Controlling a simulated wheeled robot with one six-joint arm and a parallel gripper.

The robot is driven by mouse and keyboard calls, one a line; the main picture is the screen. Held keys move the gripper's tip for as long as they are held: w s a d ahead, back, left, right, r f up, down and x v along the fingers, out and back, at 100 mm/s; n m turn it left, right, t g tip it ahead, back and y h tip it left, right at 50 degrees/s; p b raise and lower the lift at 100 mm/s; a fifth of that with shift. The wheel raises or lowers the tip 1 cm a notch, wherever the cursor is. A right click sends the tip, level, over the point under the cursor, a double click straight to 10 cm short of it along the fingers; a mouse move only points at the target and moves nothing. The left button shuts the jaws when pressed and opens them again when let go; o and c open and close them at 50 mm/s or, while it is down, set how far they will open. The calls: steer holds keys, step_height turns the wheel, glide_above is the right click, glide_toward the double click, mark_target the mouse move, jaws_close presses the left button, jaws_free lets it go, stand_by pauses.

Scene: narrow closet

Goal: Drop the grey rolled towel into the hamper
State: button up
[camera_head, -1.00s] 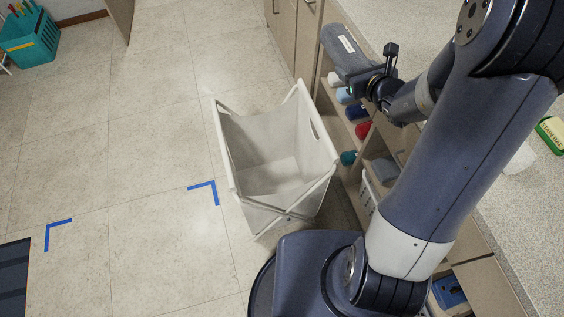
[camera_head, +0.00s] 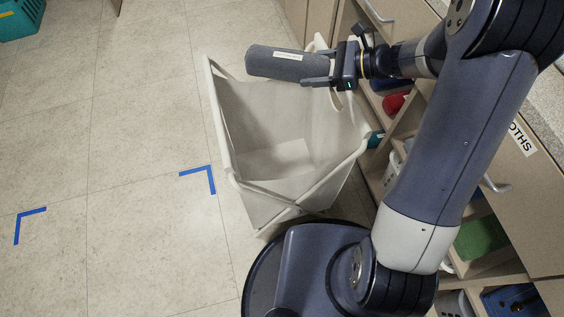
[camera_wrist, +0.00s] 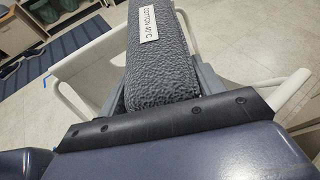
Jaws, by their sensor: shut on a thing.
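The grey rolled towel (camera_head: 274,62) has a white label and is held by one end in my gripper (camera_head: 318,72). In the head view it lies roughly level over the far part of the white hamper (camera_head: 224,135). The hamper's open mouth faces up and its visible bottom looks empty. My gripper is shut on the towel's right end, above the hamper's far right rim. In the wrist view the towel (camera_wrist: 158,62) fills the middle and its label reads "COTTON 40°C". White hamper frame bars (camera_wrist: 88,57) show on both sides below it.
An open shelf unit (camera_head: 398,130) with rolled items stands right of the hamper. Blue tape corners (camera_head: 199,178) mark the clear tiled floor at left. A teal bin (camera_head: 20,18) stands at the far left. A striped mat (camera_wrist: 50,48) shows in the wrist view.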

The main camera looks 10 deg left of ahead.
steer(key=shift+s+a+f+n+g+b, duration=0.1)
steer(key=shift+s+f+n+g+b, duration=0.2)
steer(key=shift+f, duration=0.3)
steer(key=shift+s+f+n+g+b, duration=0.2)
steer(key=shift+f+g, duration=0.1)
steer(key=shift+f, duration=0.25)
step_height(320, 180, down, 6)
steer(key=b, duration=0.5)
steer(key=shift+r, duration=0.15)
steer(key=o, duration=1.2)
step_height(320, 180, up, 10)
steer(key=p, duration=0.3)
